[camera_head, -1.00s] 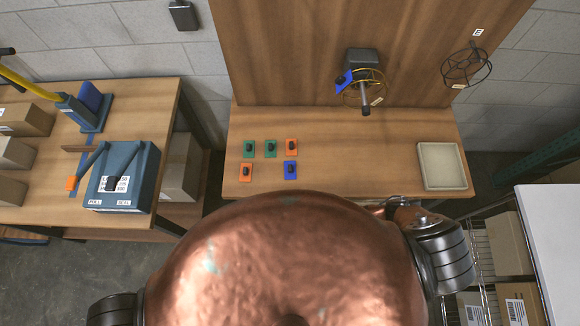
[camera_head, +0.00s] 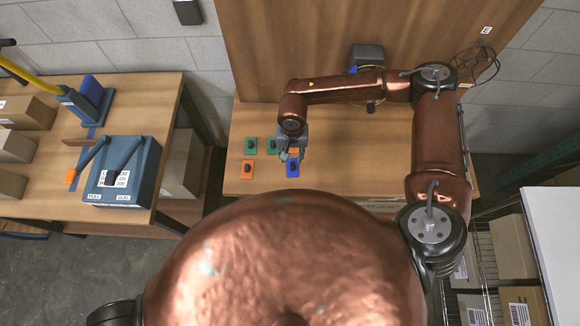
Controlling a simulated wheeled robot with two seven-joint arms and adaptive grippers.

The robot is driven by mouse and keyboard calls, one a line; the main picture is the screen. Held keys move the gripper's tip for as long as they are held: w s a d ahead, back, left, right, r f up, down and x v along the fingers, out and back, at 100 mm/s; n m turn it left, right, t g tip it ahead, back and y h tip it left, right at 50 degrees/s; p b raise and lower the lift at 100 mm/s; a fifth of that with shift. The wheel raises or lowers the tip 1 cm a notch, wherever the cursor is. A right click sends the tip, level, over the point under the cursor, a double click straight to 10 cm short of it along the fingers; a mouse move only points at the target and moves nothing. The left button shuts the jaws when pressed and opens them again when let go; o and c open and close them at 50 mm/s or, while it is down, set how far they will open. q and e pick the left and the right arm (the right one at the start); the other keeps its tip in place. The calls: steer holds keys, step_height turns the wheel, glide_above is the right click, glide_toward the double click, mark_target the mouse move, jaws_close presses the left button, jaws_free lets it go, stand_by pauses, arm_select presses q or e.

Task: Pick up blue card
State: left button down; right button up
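A blue card (camera_head: 292,169) with a dark knob-like part on it lies on the wooden table (camera_head: 370,160), in the front row of cards. My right gripper (camera_head: 290,157) hangs over the table just behind and above the blue card, pointing down. Its fingers are small and partly hidden, so I cannot tell whether they are open or shut. Another blue piece (camera_head: 353,70) shows by the wall-mounted holder, mostly hidden by my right arm. My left gripper is not in view.
An orange card (camera_head: 294,151) is partly hidden behind my gripper. A wooden back panel (camera_head: 300,40) rises behind. A wire holder (camera_head: 478,65) is at the upper right. The left bench holds a blue box (camera_head: 122,172).

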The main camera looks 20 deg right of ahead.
mark_target(292, 165)
steer(key=shift+w+d+f, duration=0.25)
step_height(292, 165, down, 6)
steer(key=shift+s+f+p, duration=0.1)
steer(key=shift+p, duration=0.65)
steer(key=shift+f, duration=0.45)
steer(key=shift+c, duration=0.7)
jaws_close()
